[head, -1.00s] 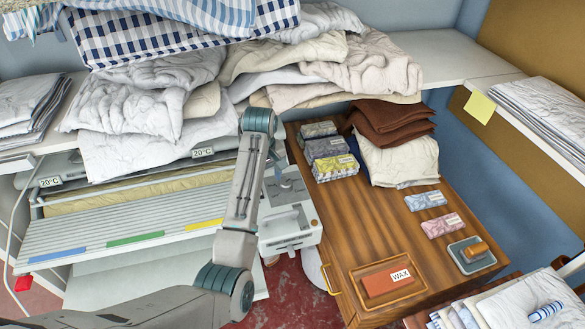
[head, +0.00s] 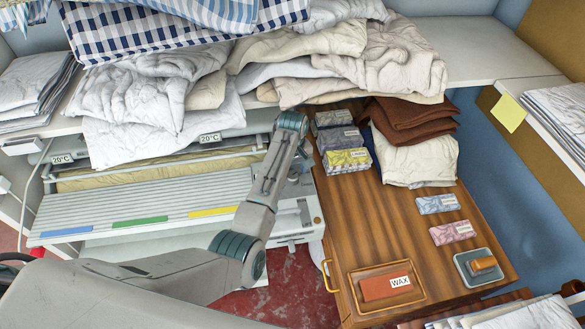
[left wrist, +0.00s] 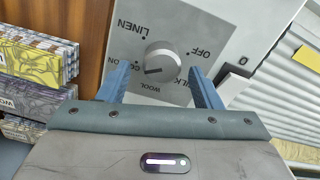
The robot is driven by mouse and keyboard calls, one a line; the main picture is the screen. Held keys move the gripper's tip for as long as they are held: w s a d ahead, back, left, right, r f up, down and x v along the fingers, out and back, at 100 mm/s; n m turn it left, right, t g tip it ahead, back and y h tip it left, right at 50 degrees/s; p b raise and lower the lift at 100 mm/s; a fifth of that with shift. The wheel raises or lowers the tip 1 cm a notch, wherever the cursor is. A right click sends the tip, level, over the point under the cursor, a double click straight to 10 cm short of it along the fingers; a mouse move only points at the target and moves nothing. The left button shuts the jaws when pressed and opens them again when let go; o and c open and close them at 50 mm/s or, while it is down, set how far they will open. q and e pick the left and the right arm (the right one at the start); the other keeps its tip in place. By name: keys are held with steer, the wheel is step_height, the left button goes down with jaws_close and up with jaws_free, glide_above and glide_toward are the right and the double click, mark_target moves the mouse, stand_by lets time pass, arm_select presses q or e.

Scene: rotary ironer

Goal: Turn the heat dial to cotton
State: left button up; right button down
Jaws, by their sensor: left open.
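The heat dial (left wrist: 162,62) is a round grey knob on a grey plate, in the left wrist view. Around it are the words LINEN, OFF, SILK, WOOL and a partly covered COTTON. A dark mark on the knob points left and slightly down, toward the COTTON side; the exact setting is unclear. My left gripper (left wrist: 160,70) is open, with one blue finger on each side of the dial. I cannot tell whether they touch it. In the head view, my arm mostly hides the dial and gripper at the ironer's control box (head: 296,226). My right gripper is not in view.
A white rocker switch (left wrist: 236,84) is close to the right finger. The wooden cabinet (head: 400,230) stands right of the ironer, with boxes (head: 345,160) and a wax tray (head: 388,284) on top. Linen piles (head: 160,95) lie behind the ironer.

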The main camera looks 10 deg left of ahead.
arm_select(q)
steer(key=shift+s+f, duration=0.15)
steer(key=shift+f, duration=0.15)
steer(key=shift+f, duration=0.1)
steer(key=c, duration=1)
